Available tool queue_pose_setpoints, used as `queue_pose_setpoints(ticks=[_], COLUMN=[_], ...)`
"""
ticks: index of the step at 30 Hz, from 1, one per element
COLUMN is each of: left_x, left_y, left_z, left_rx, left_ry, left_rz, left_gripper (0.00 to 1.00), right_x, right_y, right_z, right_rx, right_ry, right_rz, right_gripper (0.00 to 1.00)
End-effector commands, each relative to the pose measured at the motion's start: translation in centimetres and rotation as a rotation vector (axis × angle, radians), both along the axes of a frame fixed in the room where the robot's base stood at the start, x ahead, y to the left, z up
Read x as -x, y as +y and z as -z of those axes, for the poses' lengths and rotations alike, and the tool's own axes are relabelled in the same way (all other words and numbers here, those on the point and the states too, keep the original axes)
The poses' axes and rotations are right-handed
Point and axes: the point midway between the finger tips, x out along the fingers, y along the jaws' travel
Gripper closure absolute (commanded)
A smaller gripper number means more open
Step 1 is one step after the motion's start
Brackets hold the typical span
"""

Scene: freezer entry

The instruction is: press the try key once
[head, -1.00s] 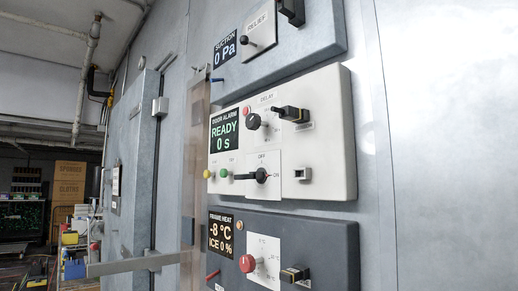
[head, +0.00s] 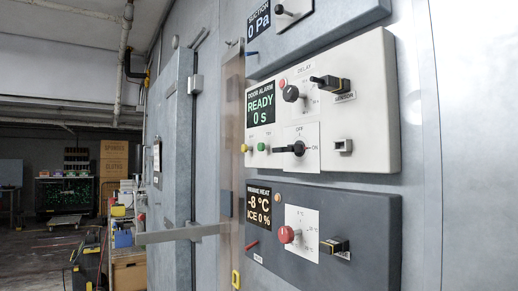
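The white door alarm panel (head: 375,130) is on the wall right of centre in the head view. Its display (head: 260,103) reads READY, 0 s. The small label above the green one seems to read TRY; the yellow one's label is too small to read. A black rotary switch (head: 297,149) marked OFF and ON sits to their right, its handle lying level. Neither of my grippers is in view.
A dark frame heat panel (head: 370,222) with a red knob (head: 286,234) is below, and a suction panel (head: 350,12) above. A large door (head: 173,150) with a long bar handle (head: 180,234) stands to the left.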

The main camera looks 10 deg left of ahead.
Motion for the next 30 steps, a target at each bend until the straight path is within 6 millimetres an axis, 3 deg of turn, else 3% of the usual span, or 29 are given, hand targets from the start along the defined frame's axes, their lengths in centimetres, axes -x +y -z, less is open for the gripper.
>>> queue_pose_setpoints(ticks=[1,4,30], left_x=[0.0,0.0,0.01], left_y=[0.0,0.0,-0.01], left_z=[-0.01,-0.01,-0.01], left_rx=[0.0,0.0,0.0], left_ry=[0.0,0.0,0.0], left_rz=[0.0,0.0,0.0], left_gripper=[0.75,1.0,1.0], right_x=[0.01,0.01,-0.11], right_y=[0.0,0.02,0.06], right_z=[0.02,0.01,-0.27], right_rx=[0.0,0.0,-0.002], right_ry=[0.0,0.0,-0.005], right_rz=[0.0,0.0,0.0], right_gripper=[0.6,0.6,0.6])
